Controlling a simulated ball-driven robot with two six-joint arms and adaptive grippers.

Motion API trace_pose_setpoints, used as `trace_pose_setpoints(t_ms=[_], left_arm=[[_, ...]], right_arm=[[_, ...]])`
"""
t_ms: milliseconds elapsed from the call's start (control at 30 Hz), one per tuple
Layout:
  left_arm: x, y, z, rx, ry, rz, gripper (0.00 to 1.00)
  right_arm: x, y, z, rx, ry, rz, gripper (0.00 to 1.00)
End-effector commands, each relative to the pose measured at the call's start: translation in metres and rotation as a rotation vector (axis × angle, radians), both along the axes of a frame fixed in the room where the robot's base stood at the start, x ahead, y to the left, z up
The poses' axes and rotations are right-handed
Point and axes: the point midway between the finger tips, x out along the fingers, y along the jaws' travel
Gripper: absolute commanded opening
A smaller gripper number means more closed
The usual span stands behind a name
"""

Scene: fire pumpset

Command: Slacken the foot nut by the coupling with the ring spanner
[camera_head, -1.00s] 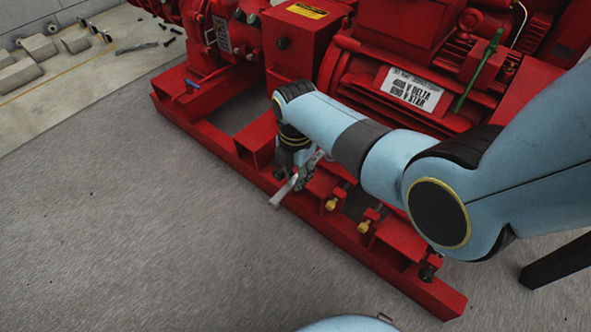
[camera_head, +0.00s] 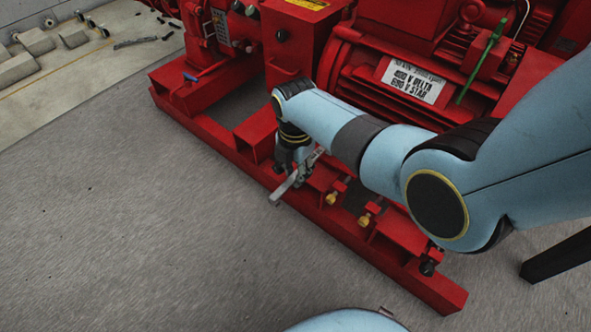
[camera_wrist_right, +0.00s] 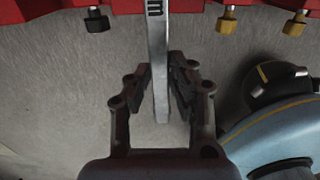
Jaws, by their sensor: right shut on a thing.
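My right gripper (camera_head: 303,176) is at the near edge of the red base frame, pointing down beside the motor foot. It is shut on the ring spanner (camera_head: 284,188), a silver bar whose free end sticks out towards the front left over the floor. In the right wrist view the spanner (camera_wrist_right: 158,45) runs up between the fingers (camera_wrist_right: 160,85) to the red frame, its far end cut off by the top edge. The foot nut by the coupling is hidden behind my arm and gripper, so I cannot tell whether the ring is around it. My left gripper is out of view.
Yellow-headed bolts (camera_head: 364,220) and a black-headed bolt (camera_head: 428,268) stick out along the frame's near side (camera_head: 400,268). The red motor (camera_head: 385,75) stands behind my arm. A green rod (camera_head: 480,68) rises at right. The grey floor (camera_head: 130,230) in front is clear.

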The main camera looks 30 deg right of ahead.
Motion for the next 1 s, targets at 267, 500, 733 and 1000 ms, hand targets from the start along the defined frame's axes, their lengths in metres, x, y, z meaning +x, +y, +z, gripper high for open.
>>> trace_pose_setpoints(t_ms=[267,500,733,1000], left_arm=[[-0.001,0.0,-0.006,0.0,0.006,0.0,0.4],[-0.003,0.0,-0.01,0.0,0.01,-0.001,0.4],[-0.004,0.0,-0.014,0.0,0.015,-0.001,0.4],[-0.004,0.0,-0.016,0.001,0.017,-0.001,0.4]], right_arm=[[0.0,0.0,-0.008,-0.001,0.0,0.0,0.0],[0.0,0.0,-0.014,0.0,0.0,0.0,0.0],[0.0,0.0,-0.02,0.0,0.001,0.0,0.0],[0.0,0.0,-0.022,0.0,0.0,0.0,0.0]])
